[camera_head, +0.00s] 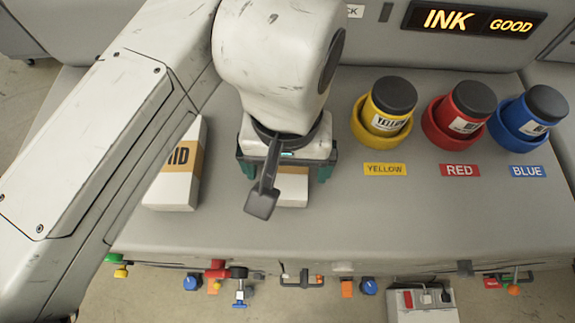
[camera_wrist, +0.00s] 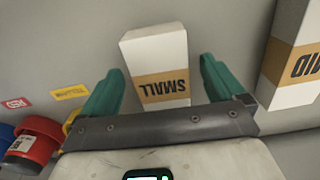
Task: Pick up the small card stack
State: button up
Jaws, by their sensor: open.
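The small card stack is a white block with a tan band reading "SMALL" (camera_wrist: 155,50). In the wrist view it lies between and beyond the two green fingers of my gripper (camera_wrist: 157,85), with a gap on both sides. My gripper is open and empty. In the head view my gripper (camera_head: 285,172) is over the grey table top, and only the near end of the small card stack (camera_head: 293,190) shows below it. The rest of the stack is hidden by my arm and gripper.
A larger white stack with a tan band ending in "ID" (camera_head: 180,188) stands to the left. Yellow (camera_head: 387,125), red (camera_head: 462,128) and blue (camera_head: 527,128) ink pots sit in holders to the right. The table's front middle is clear. Knobs and handles line its front edge.

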jog(key=shift+f+b, duration=0.4)
jog(key=shift+f, duration=0.55)
jog(key=shift+r, duration=0.1)
jog(key=c, duration=1.2)
